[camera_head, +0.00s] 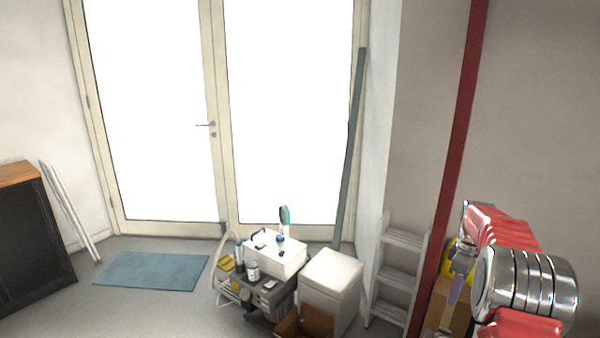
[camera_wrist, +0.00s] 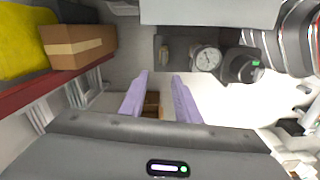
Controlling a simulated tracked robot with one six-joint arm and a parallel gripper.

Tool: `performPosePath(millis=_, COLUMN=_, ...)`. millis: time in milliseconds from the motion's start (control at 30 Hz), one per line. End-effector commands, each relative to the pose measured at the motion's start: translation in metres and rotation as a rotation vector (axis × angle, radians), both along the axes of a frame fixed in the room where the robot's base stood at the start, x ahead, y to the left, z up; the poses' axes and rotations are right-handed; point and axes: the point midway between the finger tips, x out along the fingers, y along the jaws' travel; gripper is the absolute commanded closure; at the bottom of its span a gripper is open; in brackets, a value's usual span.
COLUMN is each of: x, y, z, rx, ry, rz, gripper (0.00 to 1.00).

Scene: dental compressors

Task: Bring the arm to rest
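My gripper (camera_wrist: 160,75) shows in the wrist view with two purple fingers spread apart. It is open and nothing is held between the fingertips. A brown box shows in the gap, behind the fingers. The rest of the gripper is hard to make out there.
A red post (camera_head: 462,120) and a step ladder (camera_head: 400,265) stand near the arm. A white cabinet (camera_head: 332,275) and a loaded cart (camera_head: 268,290) stand left of them. A round gauge (camera_wrist: 206,58) and a cardboard box (camera_wrist: 78,46) show in the wrist view.

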Motion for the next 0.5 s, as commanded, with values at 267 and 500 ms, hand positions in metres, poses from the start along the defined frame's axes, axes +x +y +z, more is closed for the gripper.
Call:
performPosePath(millis=267, x=-0.026, y=0.013, z=-0.033, rx=0.021, ry=0.046, rz=-0.256, gripper=0.70)
performPosePath(millis=500, x=-0.056, y=0.042, z=-0.022, rx=0.021, ry=0.051, rz=-0.460, gripper=0.70)
